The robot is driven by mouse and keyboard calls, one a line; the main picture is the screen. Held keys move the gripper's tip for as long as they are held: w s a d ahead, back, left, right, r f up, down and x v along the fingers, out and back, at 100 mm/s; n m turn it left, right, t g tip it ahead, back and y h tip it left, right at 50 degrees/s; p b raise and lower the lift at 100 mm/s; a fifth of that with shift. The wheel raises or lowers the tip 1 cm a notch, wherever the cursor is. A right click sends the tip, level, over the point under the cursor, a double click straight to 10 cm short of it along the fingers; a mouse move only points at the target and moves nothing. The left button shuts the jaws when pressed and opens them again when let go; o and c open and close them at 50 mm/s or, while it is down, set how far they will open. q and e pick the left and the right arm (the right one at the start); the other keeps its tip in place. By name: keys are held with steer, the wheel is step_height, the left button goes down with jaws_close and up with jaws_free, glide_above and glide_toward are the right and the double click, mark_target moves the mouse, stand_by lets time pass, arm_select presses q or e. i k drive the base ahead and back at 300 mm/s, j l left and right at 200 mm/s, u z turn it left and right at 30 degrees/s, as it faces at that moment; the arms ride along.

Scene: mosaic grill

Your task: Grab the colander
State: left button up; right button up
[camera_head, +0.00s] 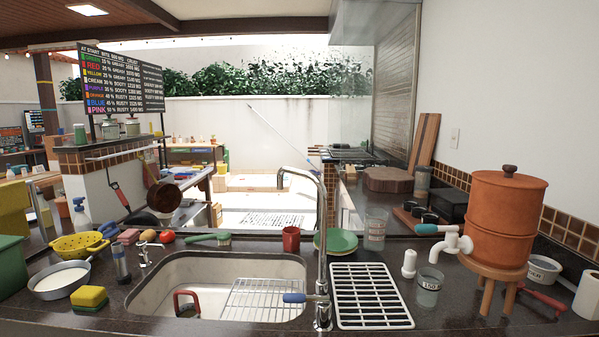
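The yellow colander (80,245) sits at the left of the dark counter, behind a metal pan (63,278) holding something whitish. It has holes in its side and a blue piece (107,230) shows at its right edge; I cannot tell if that is part of it. Neither of my grippers is in view.
A yellow-green sponge (89,298) lies in front, and a dark cylinder (121,264) stands right of the colander. The sink (155,308) with its tall faucet (322,230) fills the middle. A green box (12,268) stands at the left edge.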

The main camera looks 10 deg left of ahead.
mark_target(79, 246)
steer(key=u, duration=1.65)
